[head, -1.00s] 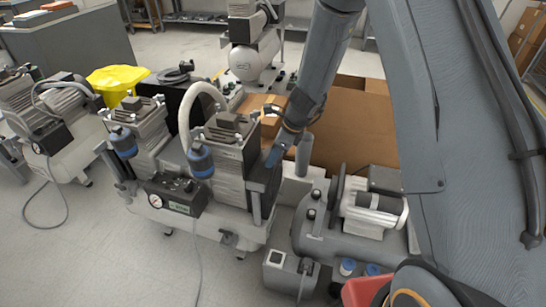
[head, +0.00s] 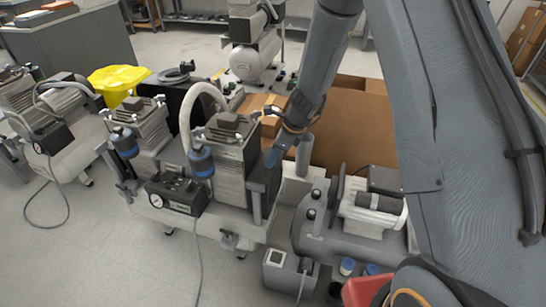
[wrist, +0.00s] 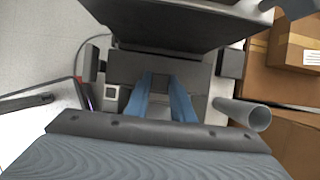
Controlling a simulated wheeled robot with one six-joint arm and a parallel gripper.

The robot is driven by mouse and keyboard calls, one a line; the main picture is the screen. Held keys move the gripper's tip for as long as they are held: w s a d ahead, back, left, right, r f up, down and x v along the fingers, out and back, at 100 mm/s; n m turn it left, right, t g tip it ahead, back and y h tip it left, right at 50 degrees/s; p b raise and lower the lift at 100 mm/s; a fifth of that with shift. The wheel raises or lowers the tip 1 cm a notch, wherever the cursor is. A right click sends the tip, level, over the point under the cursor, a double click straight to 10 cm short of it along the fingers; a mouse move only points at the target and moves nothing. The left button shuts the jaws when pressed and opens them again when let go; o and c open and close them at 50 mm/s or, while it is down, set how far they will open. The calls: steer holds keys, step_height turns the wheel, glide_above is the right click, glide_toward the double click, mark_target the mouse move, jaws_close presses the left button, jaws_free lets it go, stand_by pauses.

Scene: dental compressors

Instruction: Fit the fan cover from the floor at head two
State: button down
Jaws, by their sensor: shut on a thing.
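The compressor in the middle of the head view has two finned heads: a left one (head: 140,128) and a right one (head: 228,140), which I take for head two. My gripper (head: 271,158) is at the right side of that head, pointing down. It is shut on a dark, upright plate (head: 264,184), which I take for the fan cover. The plate is close beside the head's right side; whether it touches is unclear. In the wrist view, the blue fingers (wrist: 160,92) are close together on a small dark tab. Dark surfaces around them are hard to tell apart.
A horizontal tank with a white motor (head: 372,212) stands close on the right. Cardboard boxes (head: 352,125) lie behind my gripper; one also shows in the wrist view (wrist: 296,40). A grey pipe end (wrist: 257,117) is right of the fingers. Floor (head: 100,260) is open at front left.

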steer(key=shift+f, duration=0.1)
stand_by(0.6)
steer(key=c, duration=1)
jaws_free()
steer(key=shift+r+p, duration=3.5)
steer(key=shift+p, duration=0.1)
